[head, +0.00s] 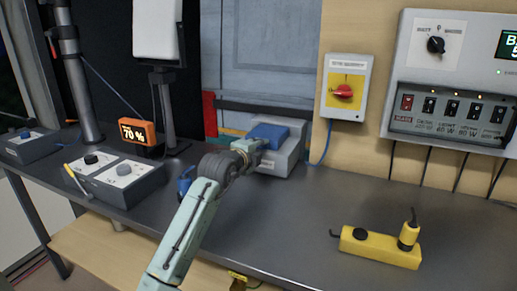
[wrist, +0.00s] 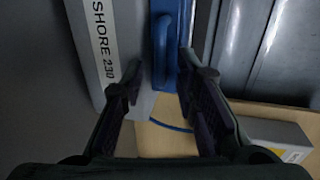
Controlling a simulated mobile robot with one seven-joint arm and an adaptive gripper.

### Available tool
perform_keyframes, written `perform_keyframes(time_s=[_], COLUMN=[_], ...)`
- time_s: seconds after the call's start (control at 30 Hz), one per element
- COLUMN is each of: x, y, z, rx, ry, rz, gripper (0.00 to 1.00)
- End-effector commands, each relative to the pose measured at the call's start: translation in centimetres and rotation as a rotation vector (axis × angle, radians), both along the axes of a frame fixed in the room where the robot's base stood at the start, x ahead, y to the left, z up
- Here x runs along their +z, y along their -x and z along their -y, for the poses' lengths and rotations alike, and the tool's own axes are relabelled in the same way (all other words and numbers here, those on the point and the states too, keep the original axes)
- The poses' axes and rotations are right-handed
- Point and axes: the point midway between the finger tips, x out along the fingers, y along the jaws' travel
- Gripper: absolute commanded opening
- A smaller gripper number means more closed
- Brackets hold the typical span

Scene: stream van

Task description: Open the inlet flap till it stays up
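The inlet is a grey box (head: 291,160) on the bench against the back wall, with a blue flap (head: 268,133) on it. In the wrist view the box (wrist: 97,40) carries the label "SHORE 230", and the blue flap's raised lip (wrist: 163,55) shows at top centre. My gripper (head: 254,147) is at the flap's front left side in the head view. In the wrist view my gripper (wrist: 160,78) has its fingers spread, one on each side of the lip, with a gap visible. I cannot tell whether either finger touches it. The flap looks down; its exact angle is unclear.
A red-knob switch (head: 345,92) and a grey breaker panel (head: 452,80) hang on the wall to the right. A yellow power block (head: 380,247) lies at the front right. Control boxes (head: 118,178) and an orange display (head: 136,132) stand left.

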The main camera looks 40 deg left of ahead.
Motion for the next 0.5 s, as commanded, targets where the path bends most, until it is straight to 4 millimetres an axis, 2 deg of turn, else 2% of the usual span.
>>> perform_keyframes(time_s=[0.13, 0.5], x=[0.00, 0.02], y=[0.02, 0.03], z=[0.01, 0.02], rx=[0.000, 0.000], ry=[0.000, 0.000], rz=[0.000, 0.000], gripper=[0.27, 0.03])
